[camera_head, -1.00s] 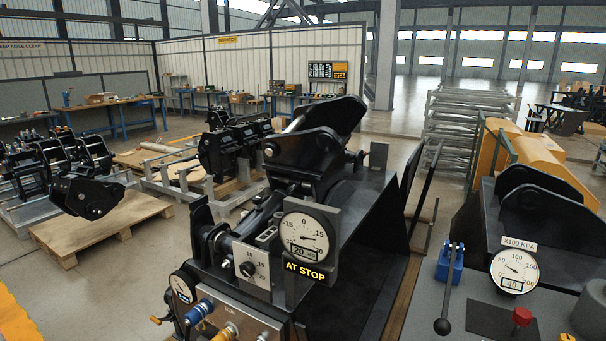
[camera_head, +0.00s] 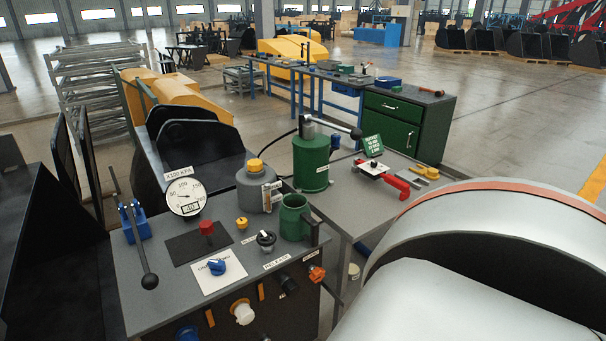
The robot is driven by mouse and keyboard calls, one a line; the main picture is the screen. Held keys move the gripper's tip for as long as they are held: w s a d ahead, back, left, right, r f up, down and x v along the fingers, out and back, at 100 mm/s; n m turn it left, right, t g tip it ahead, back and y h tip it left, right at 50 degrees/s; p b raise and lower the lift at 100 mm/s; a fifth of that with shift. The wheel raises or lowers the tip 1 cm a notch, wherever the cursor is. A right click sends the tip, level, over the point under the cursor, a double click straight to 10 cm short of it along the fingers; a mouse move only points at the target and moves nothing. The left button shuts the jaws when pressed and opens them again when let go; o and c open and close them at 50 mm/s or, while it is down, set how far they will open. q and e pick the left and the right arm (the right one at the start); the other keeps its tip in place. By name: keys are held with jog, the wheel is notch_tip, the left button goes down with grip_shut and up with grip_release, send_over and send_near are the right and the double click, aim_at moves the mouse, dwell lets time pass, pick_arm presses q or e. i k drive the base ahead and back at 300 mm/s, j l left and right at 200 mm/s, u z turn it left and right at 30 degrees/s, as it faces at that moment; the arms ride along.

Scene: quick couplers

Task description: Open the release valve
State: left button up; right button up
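The bench panel (camera_head: 135,295) stands in the near left of the head view. A label that seems to read RELEASE (camera_head: 277,263) sits at its front right edge. A black knob (camera_head: 266,240) on the top lies just behind that label. An orange-red knob (camera_head: 316,273) is on the right of the front face, beside dark fittings. I cannot tell for certain which of these is the release valve, or its setting. A pressure gauge (camera_head: 186,196) marked X100 KPA has a display that appears to read 40. Neither gripper is in view.
A blue knob (camera_head: 217,266), a red button (camera_head: 206,229) and a black-balled lever (camera_head: 149,280) share the panel. A green mug (camera_head: 294,217), grey canister (camera_head: 258,190) and green hand pump (camera_head: 311,160) stand behind. A large white part of mine covers the lower right.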

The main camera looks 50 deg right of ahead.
aim_at(263, 237)
jog(key=z, duration=1.45)
